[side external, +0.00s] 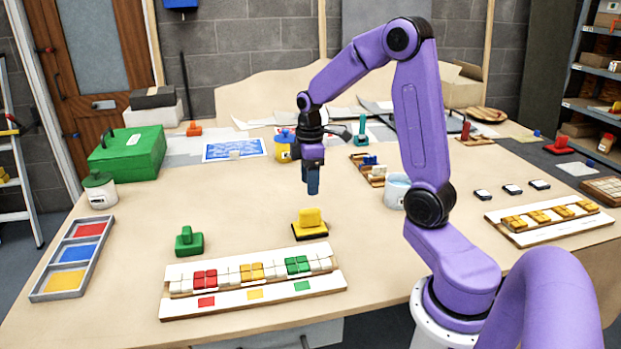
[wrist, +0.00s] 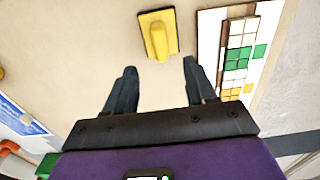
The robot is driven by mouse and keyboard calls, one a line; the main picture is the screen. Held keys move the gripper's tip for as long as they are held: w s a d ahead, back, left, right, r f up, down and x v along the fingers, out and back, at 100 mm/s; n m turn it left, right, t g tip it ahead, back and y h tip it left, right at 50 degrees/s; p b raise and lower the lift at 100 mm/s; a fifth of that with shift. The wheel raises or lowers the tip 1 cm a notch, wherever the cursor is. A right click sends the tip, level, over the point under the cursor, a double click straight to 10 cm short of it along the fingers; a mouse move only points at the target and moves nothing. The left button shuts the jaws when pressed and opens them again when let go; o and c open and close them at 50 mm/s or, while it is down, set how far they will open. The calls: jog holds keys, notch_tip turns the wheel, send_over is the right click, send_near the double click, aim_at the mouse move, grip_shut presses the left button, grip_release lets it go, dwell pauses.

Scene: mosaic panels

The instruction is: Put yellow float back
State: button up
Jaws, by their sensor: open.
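The yellow float (side external: 310,218) has a raised yellow handle and lies on the table with a dark edge at its base, behind the mosaic board. In the wrist view the yellow float (wrist: 158,36) is at the top, beyond my fingertips. My gripper (side external: 313,192) points down above and just behind the float, apart from it. In the wrist view my gripper (wrist: 158,76) has its two fingers spread with nothing between them.
The mosaic board (side external: 180,307) with white, red, yellow and green tiles lies in front of the float. A green float (side external: 189,242) stands to the left. A three-compartment grey tray (side external: 41,291) is at far left. A pale blue bucket (side external: 396,190) is behind right. Table around the float is mostly clear.

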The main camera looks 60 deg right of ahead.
jog(key=shift+a+r, duration=0.2)
jog(key=shift+r, duration=0.05)
jog(key=s+a+r+n, duration=0.1)
jog(key=s+a, duration=0.3)
jog(key=a, duration=0.4)
jog(key=s+a+r+n, duration=0.1)
jog(key=s+a, duration=0.4)
jog(key=a, duration=0.3)
jog(key=s+a, duration=0.2)
jog(key=s, duration=0.5)
jog(key=s+a+n, duration=0.1)
jog(key=s+a, duration=0.1)
jog(key=s, duration=0.6)
jog(key=shift+a+n, duration=0.25)
jog(key=shift+n, duration=0.05)
